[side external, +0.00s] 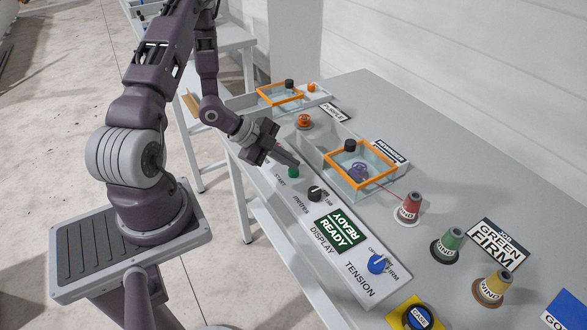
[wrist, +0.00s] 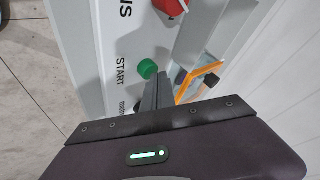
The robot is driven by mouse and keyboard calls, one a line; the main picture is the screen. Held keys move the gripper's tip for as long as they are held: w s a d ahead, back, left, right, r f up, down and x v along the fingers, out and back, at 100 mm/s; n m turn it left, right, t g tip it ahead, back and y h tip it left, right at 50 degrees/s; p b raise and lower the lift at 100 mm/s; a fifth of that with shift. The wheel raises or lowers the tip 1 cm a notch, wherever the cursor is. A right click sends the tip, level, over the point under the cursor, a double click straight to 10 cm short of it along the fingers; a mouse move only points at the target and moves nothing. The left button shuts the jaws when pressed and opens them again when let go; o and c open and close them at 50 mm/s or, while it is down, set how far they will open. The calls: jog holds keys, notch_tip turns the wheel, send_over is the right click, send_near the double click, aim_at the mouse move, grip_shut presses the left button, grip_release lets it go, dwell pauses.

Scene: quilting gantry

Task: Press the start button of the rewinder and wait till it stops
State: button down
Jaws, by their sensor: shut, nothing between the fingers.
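The rewinder's green START button (side external: 293,172) is on the grey panel at the table's near edge. It also shows in the wrist view (wrist: 148,68), uncovered. My gripper (side external: 297,163) is shut and empty, with its fingertips close to the button. In the wrist view the fingertips (wrist: 162,74) lie just right of the button; I cannot tell whether they touch it. The display (side external: 338,231) reads READY in white on green. The rewinder box (side external: 346,182) has an orange-framed clear cover (side external: 331,168) and a purple item (side external: 358,170) inside.
A black metres knob (side external: 315,193) and a blue tension knob (side external: 377,262) are on the panel. A red cone (side external: 409,206) has a thread towards the box. Green (side external: 448,241) and yellow (side external: 491,289) cones stand right, near a GREEN FIRM card (side external: 496,245).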

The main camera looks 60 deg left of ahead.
aim_at(290, 170)
jog(key=shift+f, duration=0.15)
dwell(0.4)
jog(key=shift+r, duration=0.9)
jog(key=shift+r, duration=2.55)
